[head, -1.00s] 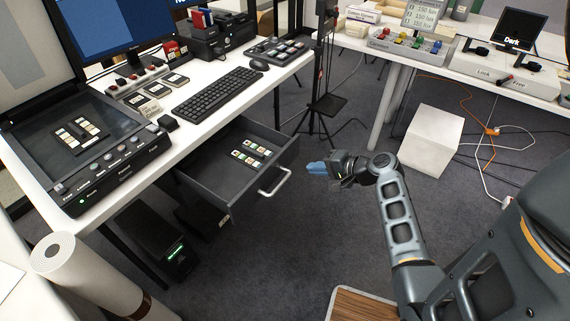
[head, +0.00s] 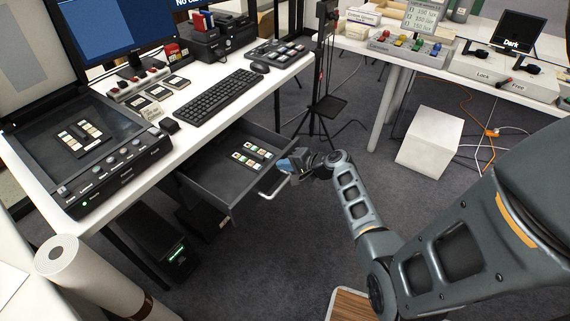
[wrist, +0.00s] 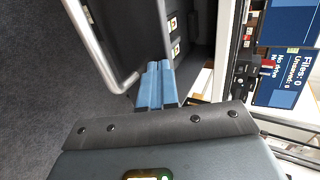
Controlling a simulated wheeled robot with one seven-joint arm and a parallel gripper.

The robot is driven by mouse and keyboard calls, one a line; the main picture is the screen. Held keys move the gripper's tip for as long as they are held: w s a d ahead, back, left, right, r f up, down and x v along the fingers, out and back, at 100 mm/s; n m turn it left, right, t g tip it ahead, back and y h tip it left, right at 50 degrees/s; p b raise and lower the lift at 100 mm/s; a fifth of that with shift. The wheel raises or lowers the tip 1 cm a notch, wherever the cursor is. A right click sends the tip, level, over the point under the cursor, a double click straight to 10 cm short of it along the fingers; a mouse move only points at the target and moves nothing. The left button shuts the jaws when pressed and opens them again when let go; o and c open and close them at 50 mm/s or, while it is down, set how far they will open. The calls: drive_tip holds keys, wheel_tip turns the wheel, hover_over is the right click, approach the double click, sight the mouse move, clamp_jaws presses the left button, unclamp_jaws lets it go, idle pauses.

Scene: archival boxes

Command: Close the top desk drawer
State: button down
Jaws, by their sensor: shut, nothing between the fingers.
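The top desk drawer (head: 217,189) is dark grey and stands pulled out from under the white desk (head: 184,131). Slide strips lie inside it. Its silver bar handle (head: 272,188) is on the front panel, and it also shows large in the wrist view (wrist: 92,45). My gripper (head: 287,164), with blue fingers, is at the drawer's front, close to the handle's far end. In the wrist view the fingers (wrist: 156,84) are together and empty, beside the handle and the drawer front. I cannot tell whether they touch the drawer.
A keyboard (head: 217,96), a mouse (head: 259,68) and a scanner (head: 91,147) are on the desk. A black tripod stand (head: 320,103) stands behind the drawer. A white cube (head: 428,141) is on the floor to the right. Carpet in front of the drawer is clear.

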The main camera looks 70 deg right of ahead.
drive_tip(key=shift+w, duration=0.1)
drive_tip(key=w+d+b, duration=0.1)
drive_tip(key=w+b, duration=0.1)
drive_tip(key=w, duration=0.4)
drive_tip(key=w+d+b, duration=0.2)
drive_tip(key=w+b, duration=0.1)
drive_tip(key=w, duration=0.4)
drive_tip(key=w+d+b, duration=0.1)
drive_tip(key=w+b, duration=0.2)
drive_tip(key=w, duration=0.4)
drive_tip(key=shift+w+d+f, duration=0.1)
drive_tip(key=shift+w+d, duration=0.05)
drive_tip(key=shift+d, duration=0.25)
drive_tip(key=shift+w+d+b, duration=0.25)
drive_tip(key=shift+w+b, duration=0.15)
drive_tip(key=shift+w, duration=0.4)
